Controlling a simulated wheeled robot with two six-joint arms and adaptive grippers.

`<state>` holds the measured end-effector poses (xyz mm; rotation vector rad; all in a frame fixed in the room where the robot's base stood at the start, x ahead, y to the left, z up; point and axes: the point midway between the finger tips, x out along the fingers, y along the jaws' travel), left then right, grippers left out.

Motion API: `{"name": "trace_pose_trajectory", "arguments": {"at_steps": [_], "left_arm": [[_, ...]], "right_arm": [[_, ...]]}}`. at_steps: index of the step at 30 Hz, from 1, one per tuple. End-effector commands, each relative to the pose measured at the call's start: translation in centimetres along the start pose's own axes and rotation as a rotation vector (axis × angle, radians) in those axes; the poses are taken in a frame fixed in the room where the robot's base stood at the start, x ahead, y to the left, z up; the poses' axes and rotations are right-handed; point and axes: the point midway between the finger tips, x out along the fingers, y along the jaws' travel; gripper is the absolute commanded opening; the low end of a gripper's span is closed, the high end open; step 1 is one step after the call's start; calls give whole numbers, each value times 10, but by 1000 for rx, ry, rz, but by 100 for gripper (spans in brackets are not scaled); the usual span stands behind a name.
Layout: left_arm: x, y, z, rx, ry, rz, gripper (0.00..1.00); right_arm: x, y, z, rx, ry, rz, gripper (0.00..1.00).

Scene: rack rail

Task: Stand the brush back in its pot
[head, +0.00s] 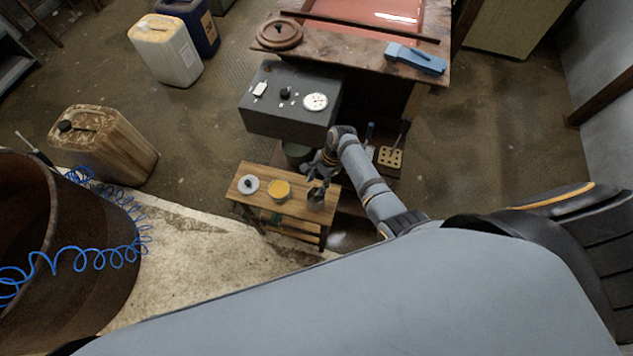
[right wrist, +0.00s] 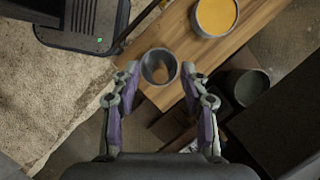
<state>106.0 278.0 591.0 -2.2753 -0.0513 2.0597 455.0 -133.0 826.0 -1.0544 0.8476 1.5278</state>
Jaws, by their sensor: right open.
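A small dark grey pot (head: 316,194) stands on the wooden bench, near its right end. In the right wrist view the grey pot (right wrist: 146,72) lies open side up between and beyond my fingertips, with a tan patch inside that I cannot make out. My right gripper (head: 319,176) is open, its fingers (right wrist: 160,72) apart, above the pot; I cannot tell whether they touch it. I cannot clearly identify the brush in either view. My left gripper is not in view.
The bench (head: 262,211) also holds a yellow-filled tin (head: 280,190) and a grey round item (head: 248,184). A dark green bucket (head: 297,150) stands behind it. A dark box (head: 291,112) and a workbench (head: 350,45) are farther back. A rusty drum (head: 75,270) is at left.

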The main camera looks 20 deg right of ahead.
Motion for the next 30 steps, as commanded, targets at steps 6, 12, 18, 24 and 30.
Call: {"name": "trace_pose_trajectory", "arguments": {"at_steps": [6, 12, 18, 24, 30], "left_arm": [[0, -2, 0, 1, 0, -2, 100], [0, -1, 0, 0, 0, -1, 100], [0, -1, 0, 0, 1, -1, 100], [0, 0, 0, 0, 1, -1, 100], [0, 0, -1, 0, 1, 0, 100]], "right_arm": [[-22, -1, -1, 0, 2, -4, 45], [-72, -1, -1, -1, 4, -4, 45], [-108, 0, -1, -1, 1, -2, 45], [-120, 0, 0, 0, 0, 1, 45], [-120, 0, 0, 0, 0, 0, 45]]}}
